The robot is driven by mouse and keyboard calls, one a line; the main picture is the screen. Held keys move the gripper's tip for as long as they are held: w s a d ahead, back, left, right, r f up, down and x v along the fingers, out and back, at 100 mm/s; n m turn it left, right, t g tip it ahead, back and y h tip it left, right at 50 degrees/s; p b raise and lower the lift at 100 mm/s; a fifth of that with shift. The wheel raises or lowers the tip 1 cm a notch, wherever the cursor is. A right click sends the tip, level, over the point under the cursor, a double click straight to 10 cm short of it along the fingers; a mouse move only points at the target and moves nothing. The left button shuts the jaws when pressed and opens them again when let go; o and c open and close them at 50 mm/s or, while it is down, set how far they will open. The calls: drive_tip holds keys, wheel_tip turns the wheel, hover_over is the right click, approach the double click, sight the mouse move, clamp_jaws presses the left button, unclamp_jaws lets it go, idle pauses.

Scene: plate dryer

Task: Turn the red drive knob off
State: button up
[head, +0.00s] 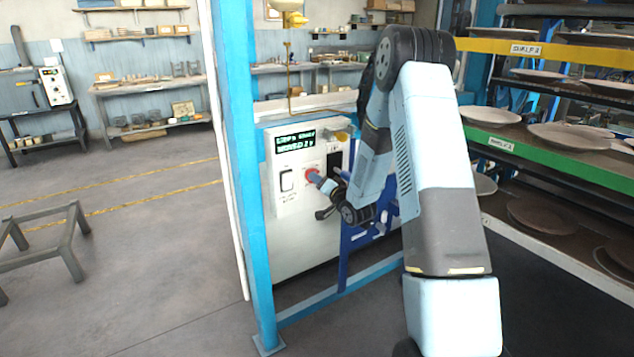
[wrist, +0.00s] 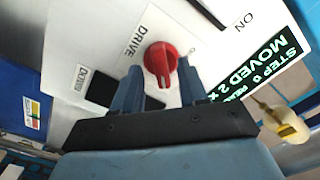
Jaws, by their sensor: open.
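The red drive knob (wrist: 161,62) sits on the white control panel (wrist: 110,30) beside the word DRIVE in the wrist view. In the head view a bit of red of the knob (head: 311,174) shows on the panel face, mostly hidden by my gripper. My gripper (wrist: 160,80) is open, with one blue finger on each side of the knob's lower part in the wrist view. I cannot tell whether the fingers touch the knob. The head view shows my gripper (head: 322,181) close to the panel, reaching in from the right.
A green-lit display (head: 297,141) is above the knob, and a rocker switch (head: 287,180) is left of it. A yellow part (wrist: 287,122) sticks out near the display. A blue post (head: 240,170) stands left of the panel. A plate rack (head: 560,150) is at the right.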

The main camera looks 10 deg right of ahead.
drive_tip(key=shift+w+a, duration=0.1)
drive_tip(key=shift+w, duration=0.15)
